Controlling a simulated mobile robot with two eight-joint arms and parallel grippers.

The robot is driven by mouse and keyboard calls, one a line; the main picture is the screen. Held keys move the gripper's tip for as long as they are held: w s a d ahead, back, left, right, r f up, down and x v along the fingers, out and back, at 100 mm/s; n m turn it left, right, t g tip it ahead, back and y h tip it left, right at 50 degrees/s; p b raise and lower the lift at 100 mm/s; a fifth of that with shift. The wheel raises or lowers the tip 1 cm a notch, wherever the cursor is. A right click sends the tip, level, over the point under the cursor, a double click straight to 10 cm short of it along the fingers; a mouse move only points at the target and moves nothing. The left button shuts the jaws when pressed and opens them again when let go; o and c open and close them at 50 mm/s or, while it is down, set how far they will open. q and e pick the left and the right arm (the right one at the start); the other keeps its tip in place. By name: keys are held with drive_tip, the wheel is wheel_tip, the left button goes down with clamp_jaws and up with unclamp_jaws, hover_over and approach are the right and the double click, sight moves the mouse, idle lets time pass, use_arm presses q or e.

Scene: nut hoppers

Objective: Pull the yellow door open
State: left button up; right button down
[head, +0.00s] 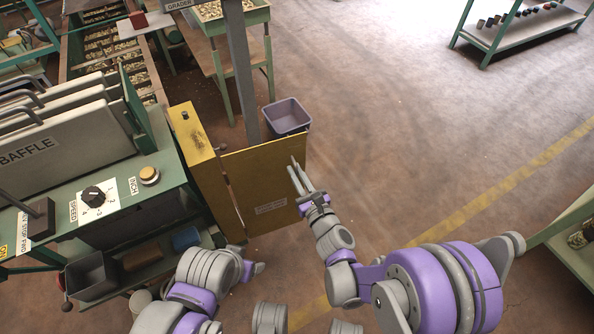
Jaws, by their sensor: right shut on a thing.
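The yellow door (255,172) is a flat panel with a small label low on its face. It stands out to the right from the narrow yellow cabinet (194,135), at an angle to it. My right gripper (299,172) is at the door's right, free edge, with its fingers shut on the door there. Any handle under the fingers is hidden. My left arm is folded low in the picture, left of the door and apart from it. Its gripper (258,268) shows only in small part, so its fingers cannot be made out.
A grey post (240,70) and a purple-grey bin (287,116) stand just behind the door. The green machine bench with a speed dial (94,197) is at the left. A green shelf (585,215) stands at the right edge. The floor right of the door is clear.

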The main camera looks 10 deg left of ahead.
idle(0.4)
drive_tip(key=c, duration=1.2)
unclamp_jaws()
drive_tip(key=v, duration=1.1)
